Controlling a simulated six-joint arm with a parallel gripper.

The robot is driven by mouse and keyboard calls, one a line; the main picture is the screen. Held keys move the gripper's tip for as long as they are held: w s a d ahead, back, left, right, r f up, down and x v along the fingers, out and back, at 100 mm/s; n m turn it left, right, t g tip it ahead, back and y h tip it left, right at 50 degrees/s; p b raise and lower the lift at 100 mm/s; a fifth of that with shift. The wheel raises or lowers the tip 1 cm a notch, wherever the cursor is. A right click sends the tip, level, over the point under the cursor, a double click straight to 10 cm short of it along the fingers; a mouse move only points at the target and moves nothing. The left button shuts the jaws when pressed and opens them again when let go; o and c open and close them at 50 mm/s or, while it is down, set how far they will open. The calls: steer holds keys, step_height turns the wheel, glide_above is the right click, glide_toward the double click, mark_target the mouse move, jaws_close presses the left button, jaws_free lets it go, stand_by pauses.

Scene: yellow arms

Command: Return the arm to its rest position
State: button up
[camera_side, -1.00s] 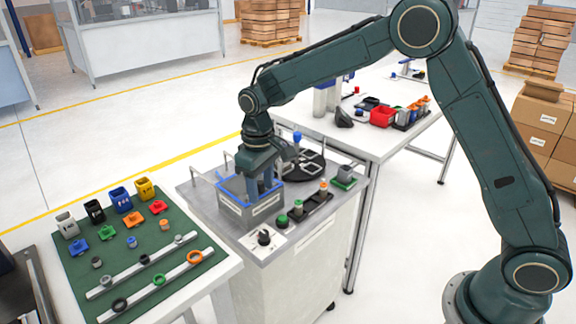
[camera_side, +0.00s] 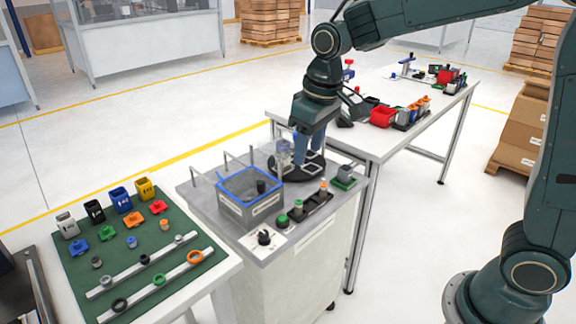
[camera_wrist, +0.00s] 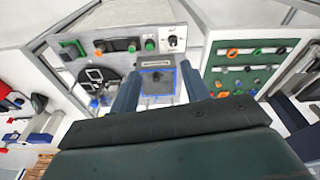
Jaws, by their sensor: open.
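My gripper (camera_side: 302,146) hangs from the raised arm over the black round fixture (camera_side: 290,172) on the grey cart. In the side view its fingers point down and nothing shows between them. In the wrist view the two fingers (camera_wrist: 158,98) stand apart and empty. The grey box with a blue rim (camera_side: 252,208) stands on the cart to the left of my gripper, and a dark piece (camera_side: 261,186) shows inside it. The box also shows beyond the fingers in the wrist view (camera_wrist: 156,62).
A green mat (camera_side: 125,250) with coloured bins and parts lies on the left table. A black tray (camera_side: 310,208) with several small parts is at the cart's front. A white table (camera_side: 375,148) behind holds a red bin (camera_side: 383,117). Stacked cartons (camera_side: 521,130) stand at right.

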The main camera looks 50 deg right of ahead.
steer(key=s+d+r+m+t, duration=0.1)
steer(key=s+d, duration=0.1)
steer(key=s, duration=0.9)
steer(key=s+d+r+m+t, duration=0.1)
steer(key=s+d+r+t, duration=0.1)
steer(key=s, duration=0.9)
steer(key=shift+d+r+t, duration=0.2)
steer(key=shift+d+t, duration=0.1)
steer(key=shift+d, duration=0.2)
